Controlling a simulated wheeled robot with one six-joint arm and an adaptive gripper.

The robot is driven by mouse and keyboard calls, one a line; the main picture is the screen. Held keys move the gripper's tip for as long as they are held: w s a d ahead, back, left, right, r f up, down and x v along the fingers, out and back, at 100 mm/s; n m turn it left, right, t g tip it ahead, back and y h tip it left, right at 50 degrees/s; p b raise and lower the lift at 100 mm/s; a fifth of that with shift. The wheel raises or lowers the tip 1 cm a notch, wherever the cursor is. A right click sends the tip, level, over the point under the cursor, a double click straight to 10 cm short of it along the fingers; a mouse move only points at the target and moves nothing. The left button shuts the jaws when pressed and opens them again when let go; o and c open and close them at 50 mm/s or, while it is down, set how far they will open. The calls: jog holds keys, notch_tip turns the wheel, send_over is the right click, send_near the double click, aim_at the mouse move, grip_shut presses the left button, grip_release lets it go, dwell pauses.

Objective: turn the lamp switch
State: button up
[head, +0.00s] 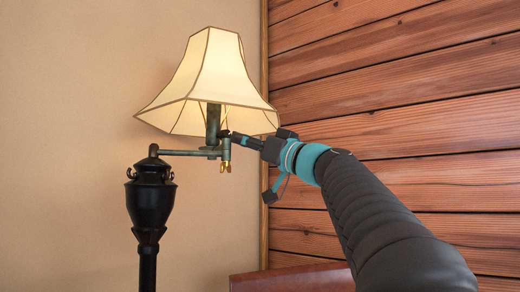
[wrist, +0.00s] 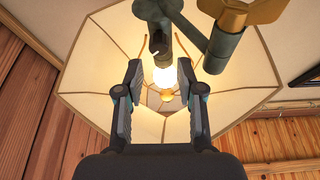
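The lamp's cream shade (head: 205,75) glows, and a lit bulb (wrist: 163,75) shows inside it in the wrist view. A dark green socket stem (head: 213,122) runs up into the shade from a swing arm (head: 180,153). A brass, key-like piece (head: 225,168) hangs below the arm's end; it shows large at the top of the wrist view (wrist: 252,13). A small peg (wrist: 153,46) projects near the socket; I cannot tell if it is the switch. My gripper (wrist: 160,68) is open and empty, its fingers either side of the bulb in the picture, pointing toward the socket from the right.
The black lamp post (head: 150,205) stands at the left. A plank wall (head: 400,90) is behind and right of my arm, with a plain beige wall (head: 70,110) at left. A reddish-brown furniture edge (head: 290,279) is low in front. The space left of the lamp looks clear.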

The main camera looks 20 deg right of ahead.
jog(key=shift+v, duration=2.4)
jog(key=shift+a, duration=0.1)
jog(key=shift+o, duration=1.4)
jog(key=n+g+y+p, duration=0.2)
jog(key=n+y+p, duration=0.1)
jog(key=n+p, duration=0.35)
send_near(228, 135)
jog(key=x, duration=0.4)
jog(key=shift+m, duration=0.35)
jog(key=p+x, duration=0.2)
jog(key=x, duration=0.2)
jog(key=shift+w+a+r, duration=0.15)
jog(key=shift+w, duration=0.2)
jog(key=shift+w+r+p, duration=0.1)
jog(key=shift+w+p, duration=0.3)
jog(key=shift+w, duration=0.2)
jog(key=shift+s+a+r, duration=0.15)
jog(key=shift+a, duration=0.45)
